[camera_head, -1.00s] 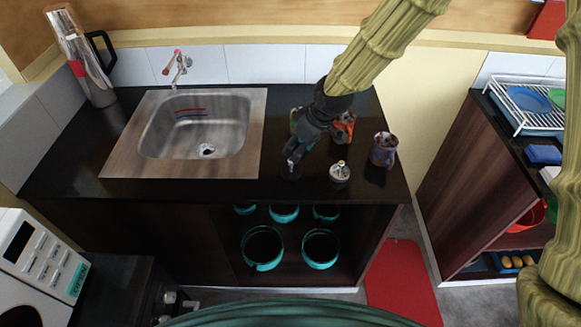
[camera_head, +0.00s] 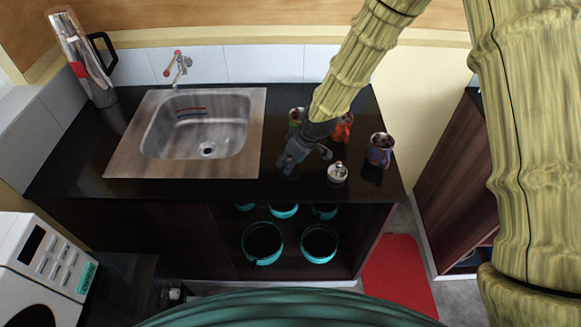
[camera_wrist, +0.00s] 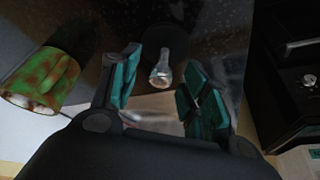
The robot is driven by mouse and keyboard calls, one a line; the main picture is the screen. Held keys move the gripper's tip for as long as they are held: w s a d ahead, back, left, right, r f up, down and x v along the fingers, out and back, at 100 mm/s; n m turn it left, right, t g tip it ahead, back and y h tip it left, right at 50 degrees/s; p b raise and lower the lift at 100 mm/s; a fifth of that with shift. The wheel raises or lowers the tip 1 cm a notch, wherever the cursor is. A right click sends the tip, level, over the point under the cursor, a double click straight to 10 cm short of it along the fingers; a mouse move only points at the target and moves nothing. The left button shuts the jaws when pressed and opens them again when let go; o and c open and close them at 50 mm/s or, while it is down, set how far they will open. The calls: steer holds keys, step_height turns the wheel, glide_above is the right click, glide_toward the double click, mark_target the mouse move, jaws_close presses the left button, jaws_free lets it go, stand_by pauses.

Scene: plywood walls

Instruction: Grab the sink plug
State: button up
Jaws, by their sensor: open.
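The sink plug looks like a black round base with a shiny metal knob (camera_wrist: 162,72), seen in the wrist view between and just beyond my fingertips. My gripper (camera_wrist: 160,66) is open, with one green-padded finger on each side of the knob and nothing held. In the head view my gripper (camera_head: 304,158) is low over the dark counter, right of the sink (camera_head: 200,120). A small dark shape (camera_head: 289,174) beneath the left finger appears to be the plug, partly hidden. I cannot tell whether a finger touches it.
A small silver-topped pot (camera_head: 338,172) and a purple mug (camera_head: 380,150) stand right of my gripper. An orange mug (camera_head: 344,128) and a green mug (camera_head: 295,120) stand behind it. The counter's front edge is close; teal pots (camera_head: 262,243) sit below.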

steer(key=shift+w+a+f, duration=0.1)
steer(key=shift+f, duration=0.35)
jaws_close()
steer(key=shift+r, duration=0.15)
